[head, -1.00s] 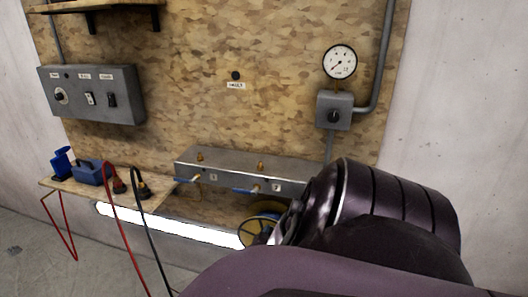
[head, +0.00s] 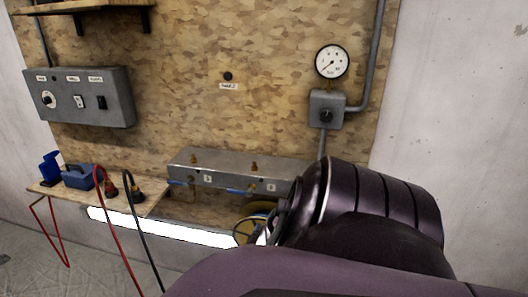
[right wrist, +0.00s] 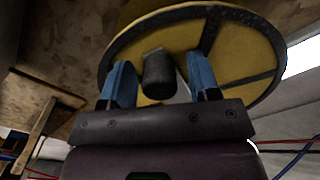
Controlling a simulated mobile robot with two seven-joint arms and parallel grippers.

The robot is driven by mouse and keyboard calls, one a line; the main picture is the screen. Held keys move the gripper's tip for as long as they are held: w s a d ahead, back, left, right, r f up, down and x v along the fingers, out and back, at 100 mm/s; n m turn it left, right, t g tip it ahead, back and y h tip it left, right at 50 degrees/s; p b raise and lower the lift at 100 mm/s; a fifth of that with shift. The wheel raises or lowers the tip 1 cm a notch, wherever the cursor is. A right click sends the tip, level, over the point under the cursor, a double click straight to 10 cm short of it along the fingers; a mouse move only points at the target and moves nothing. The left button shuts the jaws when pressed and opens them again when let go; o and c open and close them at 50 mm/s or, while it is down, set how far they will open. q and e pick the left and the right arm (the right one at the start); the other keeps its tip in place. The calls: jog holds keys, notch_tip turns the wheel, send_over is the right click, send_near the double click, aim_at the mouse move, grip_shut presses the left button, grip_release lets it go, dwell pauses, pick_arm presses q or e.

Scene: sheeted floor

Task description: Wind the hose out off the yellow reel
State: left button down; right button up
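The yellow reel (head: 262,208) is low in the head view, mostly hidden behind my right arm. In the right wrist view the reel (right wrist: 240,45) is a large yellow disc with a dark rim and dark spokes. A black cylindrical handle (right wrist: 158,78) stands out from it. My right gripper (right wrist: 157,62) has its two blue fingers apart, one on each side of the handle, with a visible gap on both sides. How deep the handle sits between them is unclear. I cannot make out the hose. My left gripper is not in view.
A metal manifold (head: 230,172) with blue-handled valves is above the reel. A pressure gauge (head: 332,62) and grey switch box (head: 326,108) are on the board. A grey control panel (head: 80,97) hangs left, above a shelf (head: 150,192) with red and black cables. A bright light strip (head: 160,226) runs below.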

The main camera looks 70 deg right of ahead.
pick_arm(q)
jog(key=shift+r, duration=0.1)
pick_arm(e)
jog(key=shift+a+r, duration=0.1)
jog(key=shift+a, duration=0.25)
pick_arm(q)
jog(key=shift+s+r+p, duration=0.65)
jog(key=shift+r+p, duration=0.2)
jog(key=shift+p, duration=0.95)
pick_arm(e)
jog(key=a, duration=1)
jog(key=shift+s, duration=0.4)
